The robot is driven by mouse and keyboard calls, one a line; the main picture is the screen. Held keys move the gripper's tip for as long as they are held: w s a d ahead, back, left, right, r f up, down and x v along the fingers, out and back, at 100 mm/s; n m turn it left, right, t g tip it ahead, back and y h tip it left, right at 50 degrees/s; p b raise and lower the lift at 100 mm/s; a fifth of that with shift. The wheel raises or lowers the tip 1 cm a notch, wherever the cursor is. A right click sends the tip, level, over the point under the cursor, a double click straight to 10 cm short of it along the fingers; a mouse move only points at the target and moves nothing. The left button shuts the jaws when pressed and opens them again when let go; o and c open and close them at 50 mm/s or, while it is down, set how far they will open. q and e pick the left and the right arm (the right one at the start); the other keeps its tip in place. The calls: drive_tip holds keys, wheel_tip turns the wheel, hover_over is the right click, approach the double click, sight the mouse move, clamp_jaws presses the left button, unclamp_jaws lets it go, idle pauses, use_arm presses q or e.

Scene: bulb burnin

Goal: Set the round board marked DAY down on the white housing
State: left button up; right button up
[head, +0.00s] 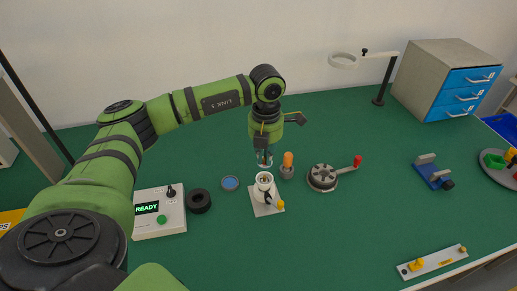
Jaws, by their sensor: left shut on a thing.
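My left gripper (264,157) points down over the middle of the green bench, shut on a small pale disc (265,163), seemingly the round board. The fingers partly hide it and no DAY marking can be read. The white housing (264,182) stands upright just below the gripper, on a pale base plate (261,210) with a black and yellow toggle clamp (276,201) at its front. The disc looks a little above the housing's top; I cannot tell whether they touch. My right gripper is out of view.
An orange-tipped tool (287,164) in a holder stands close right of the housing. Left are a blue-topped dish (230,183), black ring (199,201) and READY box (159,216). Right are a round fixture (322,178) with red-knobbed lever and blue vise (433,176). The front middle is clear.

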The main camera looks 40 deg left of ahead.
sight(265, 176)
use_arm(q)
drive_tip(key=shift+f+b, duration=1.65)
drive_tip(key=shift+f, duration=0.9)
drive_tip(key=shift+f+b, duration=0.35)
drive_tip(key=shift+f, duration=0.1)
drive_tip(key=shift+f+b, duration=0.7)
drive_tip(key=shift+f, duration=0.1)
drive_tip(key=o, duration=0.8)
drive_tip(key=shift+r, duration=0.1)
wheel_tip(265, 176, up, 12)
drive_tip(key=shift+f, duration=0.1)
